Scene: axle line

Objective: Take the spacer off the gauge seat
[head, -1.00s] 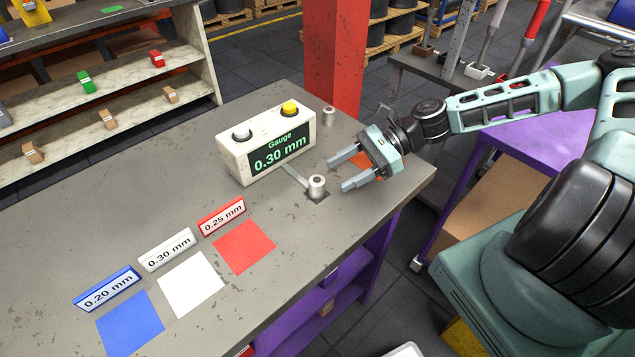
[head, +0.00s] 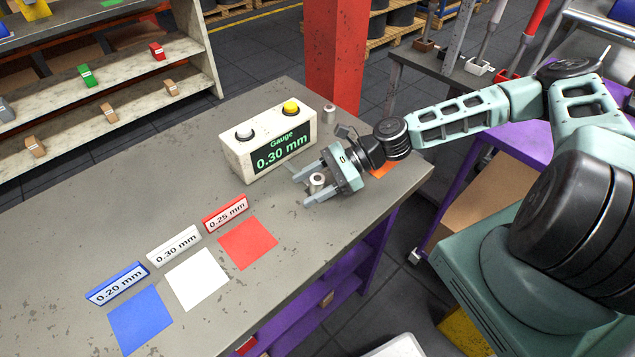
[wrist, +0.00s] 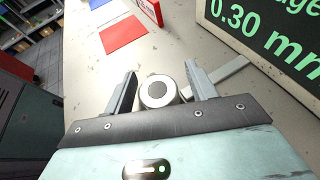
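The spacer (head: 317,180) is a small light-grey ring-shaped cylinder standing upright at the gauge seat in front of the gauge box (head: 258,153), whose display reads 0.30 mm. In the wrist view the spacer (wrist: 158,91) shows its round top with a dark centre. My gripper (head: 306,187) is open, with one finger on each side of the spacer. The wrist view also shows my gripper's fingers (wrist: 160,82) apart, with visible gaps to the spacer. The seat beneath is mostly hidden.
Blue (head: 140,318), white (head: 197,279) and red (head: 247,244) squares lie at the front left, each behind-marked by a sign. Another small grey cylinder (head: 329,113) stands beside the gauge's right end. A red post (head: 335,60) rises behind the table.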

